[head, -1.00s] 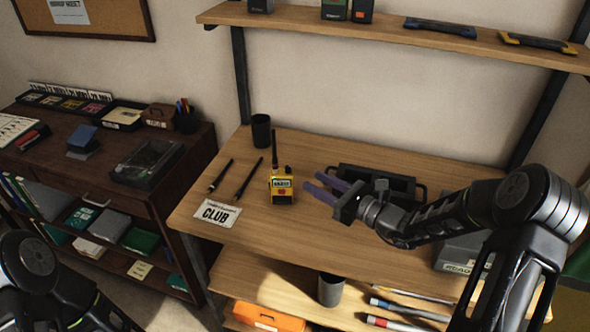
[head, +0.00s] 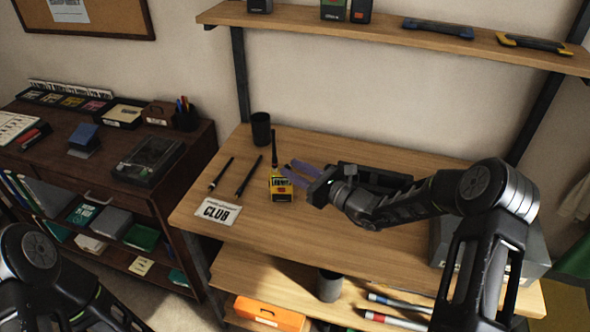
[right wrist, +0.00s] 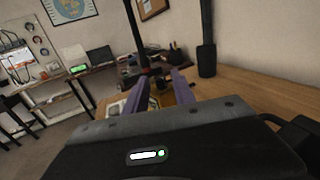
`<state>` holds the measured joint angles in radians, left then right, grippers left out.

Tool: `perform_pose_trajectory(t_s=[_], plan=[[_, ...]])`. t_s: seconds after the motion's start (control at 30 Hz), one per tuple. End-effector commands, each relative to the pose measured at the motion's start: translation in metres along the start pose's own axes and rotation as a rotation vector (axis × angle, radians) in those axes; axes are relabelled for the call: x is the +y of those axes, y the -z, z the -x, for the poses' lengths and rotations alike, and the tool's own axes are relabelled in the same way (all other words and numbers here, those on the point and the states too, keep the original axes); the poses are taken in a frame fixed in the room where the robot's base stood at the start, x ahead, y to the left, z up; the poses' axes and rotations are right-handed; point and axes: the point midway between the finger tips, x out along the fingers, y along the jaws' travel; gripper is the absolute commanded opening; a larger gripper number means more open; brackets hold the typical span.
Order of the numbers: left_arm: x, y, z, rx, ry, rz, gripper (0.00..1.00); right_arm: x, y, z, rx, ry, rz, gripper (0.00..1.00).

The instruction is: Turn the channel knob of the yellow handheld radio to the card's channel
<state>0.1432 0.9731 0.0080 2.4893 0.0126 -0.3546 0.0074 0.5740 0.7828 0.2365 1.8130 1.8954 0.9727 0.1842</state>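The yellow handheld radio (head: 281,187) stands upright on the wooden table with its black antenna up. The channel knob is hidden or too small to tell, and so is any contact. My left arm shows at the lower left, but its gripper is out of view.
A black cup (head: 261,130) stands behind the radio. Two loose black antennas or pens (head: 249,177) lie left of it. A black tray (head: 375,177) lies behind my right forearm. The table front is clear.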

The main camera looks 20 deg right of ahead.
Motion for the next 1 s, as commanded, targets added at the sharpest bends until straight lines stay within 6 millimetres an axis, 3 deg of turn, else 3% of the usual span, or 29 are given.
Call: perform_pose_trajectory(t_s=[0.37,1.0], plan=[[0.0001,0.0001,0.0001,0.000,0.000,0.000,0.37,0.0000,-0.0002,0.0003,0.000,0.000,0.000,0.00],[-0.0015,0.0007,-0.0053,0.002,-0.001,-0.001,0.37,-0.0020,0.0011,0.0004,-0.001,-0.035,0.003,0.00]])
